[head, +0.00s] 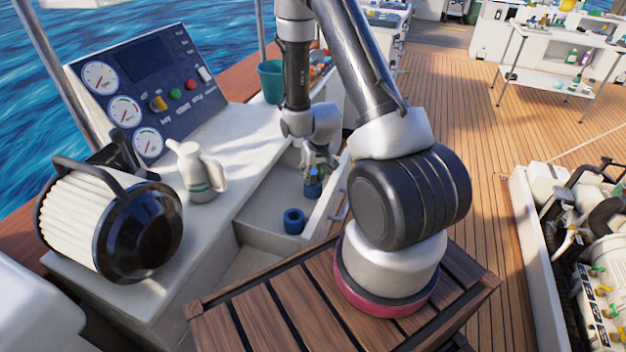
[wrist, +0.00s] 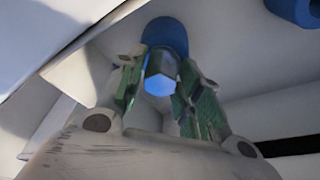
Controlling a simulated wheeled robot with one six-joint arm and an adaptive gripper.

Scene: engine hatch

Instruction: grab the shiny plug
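The shiny plug (wrist: 161,74) shows in the wrist view as a small faceted metal piece with a bright blue lower end. A rounded blue piece (wrist: 165,35) is right beyond it; I cannot tell whether they are joined. The green-padded fingers of my gripper (wrist: 163,75) stand on either side of the plug. I cannot tell whether both pads touch it. In the head view my gripper (head: 316,170) points down into an open white drawer (head: 270,200), right over a blue piece (head: 313,188). The plug's metal part is not clear there.
A blue ring (head: 294,221) lies nearer in the drawer and also shows at the wrist view's top right (wrist: 297,8). Drawer walls stand close around my gripper. A white jug (head: 198,172), a black-and-white filter (head: 115,222) and a gauge panel (head: 145,90) are to the left.

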